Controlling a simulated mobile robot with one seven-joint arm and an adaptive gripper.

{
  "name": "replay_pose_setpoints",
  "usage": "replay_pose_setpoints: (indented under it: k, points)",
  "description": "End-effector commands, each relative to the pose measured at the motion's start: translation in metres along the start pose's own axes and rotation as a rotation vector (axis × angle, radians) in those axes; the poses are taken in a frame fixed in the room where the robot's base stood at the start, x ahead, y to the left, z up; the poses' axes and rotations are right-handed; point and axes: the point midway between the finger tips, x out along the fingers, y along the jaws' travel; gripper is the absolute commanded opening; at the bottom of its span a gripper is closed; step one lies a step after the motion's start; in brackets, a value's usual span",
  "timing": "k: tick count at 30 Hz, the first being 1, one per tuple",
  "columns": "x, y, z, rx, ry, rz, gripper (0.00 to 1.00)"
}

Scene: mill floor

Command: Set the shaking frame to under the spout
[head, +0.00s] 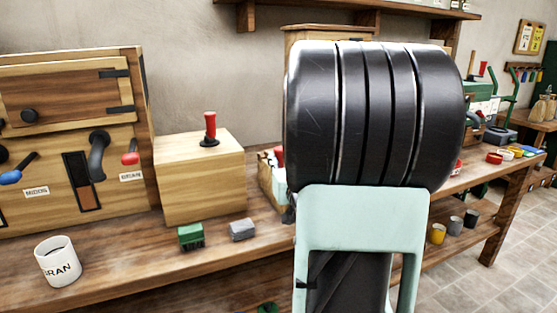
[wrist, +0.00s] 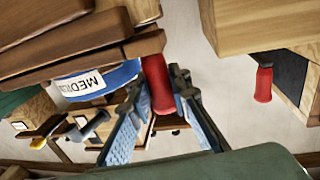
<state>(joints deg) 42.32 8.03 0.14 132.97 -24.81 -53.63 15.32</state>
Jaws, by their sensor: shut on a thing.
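In the wrist view, my gripper (wrist: 155,105) has its two blue-padded fingers on either side of a red handle (wrist: 158,82) and is shut on it. The handle meets brown wooden bars (wrist: 75,50), which look like part of the shaking frame. A blue band (wrist: 105,80) with a white label, partly readable as "MEDIU", lies beside the handle. In the head view my arm hides the gripper and most of the frame; only a small pale piece with red (head: 272,178) shows at its left. I cannot make out the spout.
A wooden box with a red lever (head: 210,128) stands on the bench (head: 130,245). Left of it is a cabinet (head: 65,95) with levers. A BRAN mug (head: 58,262), a green block (head: 191,237) and a grey block (head: 242,230) stand near the bench's front.

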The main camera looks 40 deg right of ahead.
Motion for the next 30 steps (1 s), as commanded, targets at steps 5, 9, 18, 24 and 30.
replay_pose_setpoints:
  k: [5,9,18,24,30]
  points:
    - [0.004,0.024,0.0,-0.002,0.002,0.007,0.0]
    - [0.008,0.053,0.0,-0.003,0.001,0.007,0.0]
    - [0.018,0.116,-0.002,-0.002,0.001,0.006,0.0]
    - [0.022,0.145,-0.002,-0.002,0.001,0.004,0.0]
    - [0.025,0.157,-0.001,-0.001,0.002,0.001,0.0]
